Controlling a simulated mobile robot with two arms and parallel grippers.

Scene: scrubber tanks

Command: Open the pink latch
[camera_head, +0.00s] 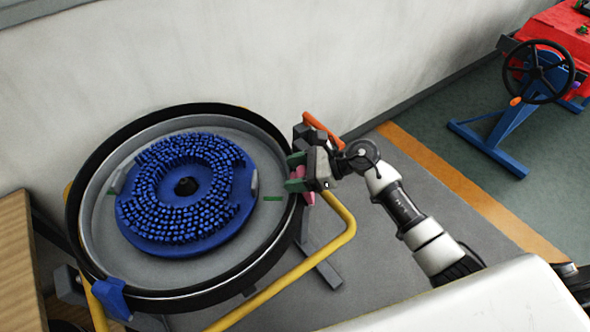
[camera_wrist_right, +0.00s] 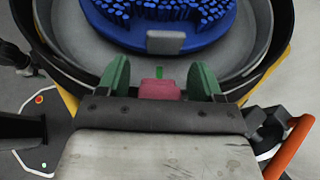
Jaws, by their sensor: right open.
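The pink latch (camera_head: 306,190) is at the right rim of the round scrubber tank (camera_head: 91,215), partly hidden by my right gripper. My right gripper (camera_head: 293,172) is at that rim with its green fingers open. In the right wrist view, the pink latch (camera_wrist_right: 160,89) lies between the two green fingertips of the right gripper (camera_wrist_right: 160,76), with a gap on each side. The latch's lower part is hidden behind the gripper body. My left gripper is not in view.
A blue brush disc (camera_head: 185,190) lies in the tank. A blue latch (camera_head: 113,297) is at the front left rim, and an orange handle (camera_head: 322,131) is behind my right gripper. A yellow tube frame (camera_head: 342,225) surrounds the tank. A wall stands behind.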

